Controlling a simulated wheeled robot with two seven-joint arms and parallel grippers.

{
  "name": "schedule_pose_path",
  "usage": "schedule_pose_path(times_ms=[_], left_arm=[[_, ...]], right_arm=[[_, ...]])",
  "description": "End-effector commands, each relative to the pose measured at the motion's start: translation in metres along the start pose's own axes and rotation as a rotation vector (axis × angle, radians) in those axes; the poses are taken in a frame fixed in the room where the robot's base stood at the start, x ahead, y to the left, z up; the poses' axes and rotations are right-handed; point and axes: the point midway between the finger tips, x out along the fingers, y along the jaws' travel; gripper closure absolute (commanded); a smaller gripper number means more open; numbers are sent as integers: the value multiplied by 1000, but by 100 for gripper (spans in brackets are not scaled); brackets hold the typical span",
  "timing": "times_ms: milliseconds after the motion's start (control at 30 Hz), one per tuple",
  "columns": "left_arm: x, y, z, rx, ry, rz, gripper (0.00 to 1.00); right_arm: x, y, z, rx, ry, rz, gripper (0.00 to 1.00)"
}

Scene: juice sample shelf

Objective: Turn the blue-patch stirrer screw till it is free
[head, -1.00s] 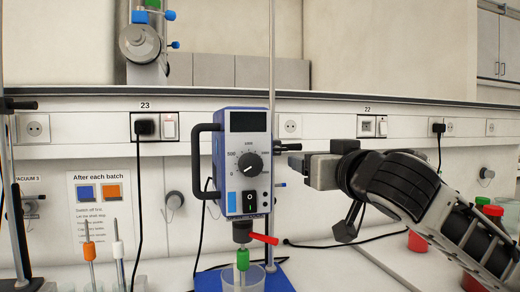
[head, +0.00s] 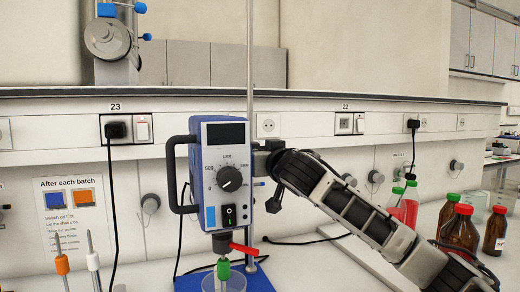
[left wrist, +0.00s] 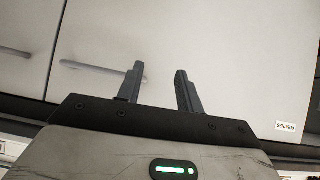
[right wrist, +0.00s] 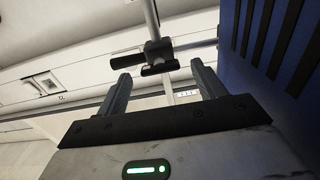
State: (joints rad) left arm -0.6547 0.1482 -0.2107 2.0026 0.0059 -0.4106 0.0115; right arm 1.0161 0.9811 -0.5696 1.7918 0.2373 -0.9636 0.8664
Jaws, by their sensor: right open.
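The stirrer (head: 223,165) is a blue-edged, pale box with a dial, a green-lit switch and a light-blue patch (head: 210,216) low on its front. It hangs on an upright rod (head: 250,60). In the right wrist view, a black clamp with a dark knob (right wrist: 127,66) sits on the rod; I cannot tell whether this knob is the screw. My right gripper (right wrist: 160,70) is open, its fingers below and either side of the clamp, apparently not touching. My left gripper (left wrist: 160,70) is open and empty, facing a cabinet door.
A green-collared shaft stands in a beaker (head: 224,282) under the stirrer. Orange- and white-collared shafts (head: 62,265) stand at the left. Brown bottles (head: 459,228) and red-liquid bottles (head: 405,205) stand at the right. A cable lies behind the stirrer.

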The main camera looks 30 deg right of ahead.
Motion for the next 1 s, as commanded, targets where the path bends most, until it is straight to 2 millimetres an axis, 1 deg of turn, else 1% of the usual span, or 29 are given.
schedule_pose_path(times_ms=[33,133,433,467,500,600,867,1000], left_arm=[[-1,0,-3,-2,3,-2,64],[0,0,-4,-5,5,-3,64],[1,0,0,-9,-1,-5,64],[1,0,0,-9,-1,-5,64],[1,0,0,-9,-1,-5,64],[0,0,0,-9,-2,-5,64],[-2,0,-1,-10,-4,-4,64],[-5,0,-4,-10,-3,-5,64]], right_arm=[[4,0,-2,0,0,1,31],[10,0,0,-1,0,0,31],[11,0,0,-1,1,0,31],[11,0,0,-1,1,0,39],[11,0,0,-1,0,0,50],[11,0,0,-1,0,0,76],[11,0,0,-13,-1,0,76],[11,0,0,-55,-1,0,76]])
